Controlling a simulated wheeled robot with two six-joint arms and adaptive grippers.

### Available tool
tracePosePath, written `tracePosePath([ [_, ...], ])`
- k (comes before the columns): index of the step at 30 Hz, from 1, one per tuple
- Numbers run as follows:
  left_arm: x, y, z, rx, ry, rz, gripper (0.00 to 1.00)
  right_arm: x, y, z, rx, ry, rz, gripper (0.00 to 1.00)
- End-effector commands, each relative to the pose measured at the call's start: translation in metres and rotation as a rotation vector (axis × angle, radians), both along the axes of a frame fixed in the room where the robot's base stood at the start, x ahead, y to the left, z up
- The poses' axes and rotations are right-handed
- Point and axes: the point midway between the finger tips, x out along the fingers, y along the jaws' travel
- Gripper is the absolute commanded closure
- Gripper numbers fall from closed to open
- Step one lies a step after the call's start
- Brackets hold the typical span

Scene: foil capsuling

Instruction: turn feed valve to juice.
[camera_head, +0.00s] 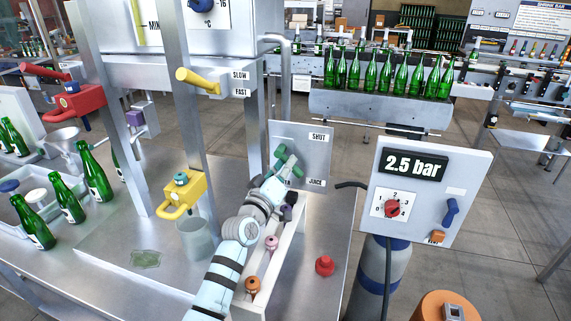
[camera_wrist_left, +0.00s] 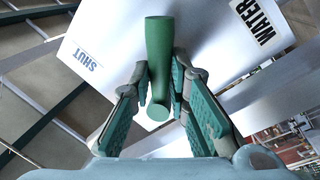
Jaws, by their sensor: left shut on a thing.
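The feed valve panel (camera_head: 312,150) is a grey plate with a SHUT label at upper right and a JUICE label at lower right. Another label at its lower left is mostly hidden by my arm. The green valve handle (camera_head: 283,153) is in front of the panel, partly covered by my left gripper (camera_head: 277,174). In the left wrist view the green handle (camera_wrist_left: 159,55) lies between the fingers of my left gripper (camera_wrist_left: 162,88), which is shut on it. SHUT and WATER labels show on the panel (camera_wrist_left: 110,35) there. I cannot tell exactly which label the handle points to.
A yellow lever (camera_head: 197,82) marked SLOW and FAST is above left. A pressure box (camera_head: 432,190) reading 2.5 bar stands to the right. A red knob-like piece (camera_head: 325,265) sits on the metal table. Green bottles (camera_head: 93,172) stand at left.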

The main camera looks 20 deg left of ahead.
Motion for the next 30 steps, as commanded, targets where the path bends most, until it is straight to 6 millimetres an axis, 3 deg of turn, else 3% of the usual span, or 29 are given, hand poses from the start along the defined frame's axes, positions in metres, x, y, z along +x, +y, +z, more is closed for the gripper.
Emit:
tracePosePath([
  [14, 0.0, -0.001, 0.0, -0.019, 0.001, -0.001, 1.0, 0.0, 0.0, 0.001, 0.0, 0.0, 0.0, 0.64],
  [15, 0.0, -0.001, 0.0, -0.019, 0.001, -0.001, 0.79, 0.0, 0.0, 0.001, 0.0, 0.0, 0.0, 0.64],
  [18, 0.0, -0.001, 0.0, -0.018, 0.001, -0.001, 0.63, 0.0, 0.0, 0.001, 0.0, 0.0, 0.0, 0.64],
  [27, 0.0, -0.001, 0.001, -0.017, -0.001, -0.001, 0.63, 0.0, -0.001, 0.001, -0.001, 0.0, 0.0, 0.64],
  [30, 0.0, -0.001, 0.011, -0.016, -0.004, -0.003, 0.63, 0.0, -0.001, 0.001, -0.001, 0.0, 0.0, 0.64],
])
